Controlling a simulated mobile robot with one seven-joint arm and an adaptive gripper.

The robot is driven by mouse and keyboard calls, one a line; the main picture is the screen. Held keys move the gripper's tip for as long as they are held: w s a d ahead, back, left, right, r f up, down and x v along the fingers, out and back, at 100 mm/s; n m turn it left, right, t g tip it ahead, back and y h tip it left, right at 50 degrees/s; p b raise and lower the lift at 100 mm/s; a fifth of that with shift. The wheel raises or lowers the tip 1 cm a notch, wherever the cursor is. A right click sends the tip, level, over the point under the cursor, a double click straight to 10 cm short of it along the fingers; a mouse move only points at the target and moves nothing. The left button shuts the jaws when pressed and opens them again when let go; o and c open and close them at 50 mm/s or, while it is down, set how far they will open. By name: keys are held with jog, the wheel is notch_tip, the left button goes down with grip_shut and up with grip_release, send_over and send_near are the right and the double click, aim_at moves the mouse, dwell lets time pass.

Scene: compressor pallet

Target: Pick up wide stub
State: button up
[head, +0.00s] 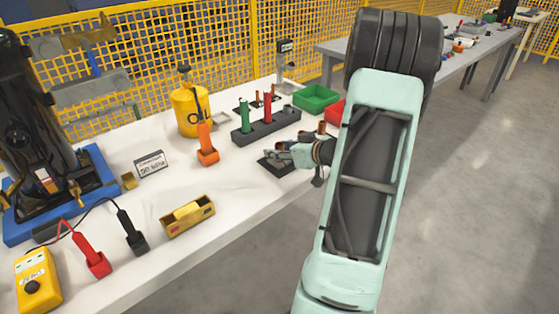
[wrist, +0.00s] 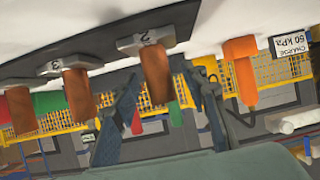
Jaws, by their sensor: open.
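Several copper stubs stand in numbered holders on a dark plate, which shows upside down in the wrist view. The copper stub at number 2 (wrist: 158,72) appears between the two fingers of my gripper (wrist: 162,80). The stub at number 3 (wrist: 79,93) is to its left, with another stub (wrist: 20,108) at the left edge. I cannot tell for sure which one is the wide stub. My gripper (head: 272,156) is open, low over the dark plate (head: 271,168) in the head view. A copper stub (head: 322,128) shows just behind it. I cannot tell whether the fingers touch any stub.
A dark rack (head: 253,132) with green and red handles stands behind my gripper. An orange tool (head: 207,147) stands to its left, with a yellow oil can (head: 189,111) farther back. A green bin (head: 316,98) is behind right. The white tabletop's front edge is clear near my gripper.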

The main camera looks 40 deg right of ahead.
jog(key=shift+r, duration=0.1)
jog(key=shift+c, duration=0.7)
grip_shut()
